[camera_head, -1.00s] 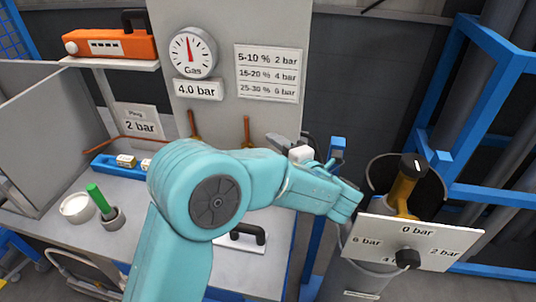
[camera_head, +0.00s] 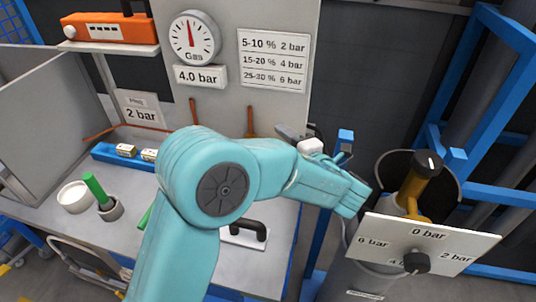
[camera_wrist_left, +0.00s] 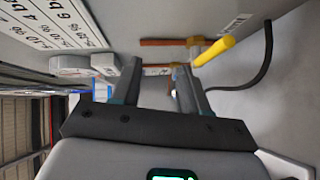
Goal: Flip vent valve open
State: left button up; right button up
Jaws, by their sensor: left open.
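I cannot tell which is the vent valve. The left wrist view shows a brass valve with a yellow handle (camera_wrist_left: 213,51) and two orange-red strips, the upper one (camera_wrist_left: 163,42) lying just beyond my fingers. My left gripper (camera_wrist_left: 158,78) is open with nothing visible between its fingers. In the head view it (camera_head: 285,133) is at the panel's right edge, partly hidden by my teal arm. My right gripper is not in view.
A gas gauge (camera_head: 194,38) hangs above a 4.0 bar sign (camera_head: 201,76). A pressure plate (camera_head: 428,240) with a black knob and a yellow-brown handled part (camera_head: 418,180) stand at the right. A bench (camera_head: 140,185) holds a green-handled tool and a blue tray.

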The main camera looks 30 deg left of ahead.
pick_arm(q)
notch_tip(320, 180, down, 8)
jog(key=b, duration=0.7)
jog(key=x, duration=0.7)
jog(key=shift+w+a+f+b, duration=0.15)
jog(key=shift+a+b, duration=0.1)
jog(key=shift+b, duration=0.15)
jog(key=shift+c, duration=0.2)
grip_shut()
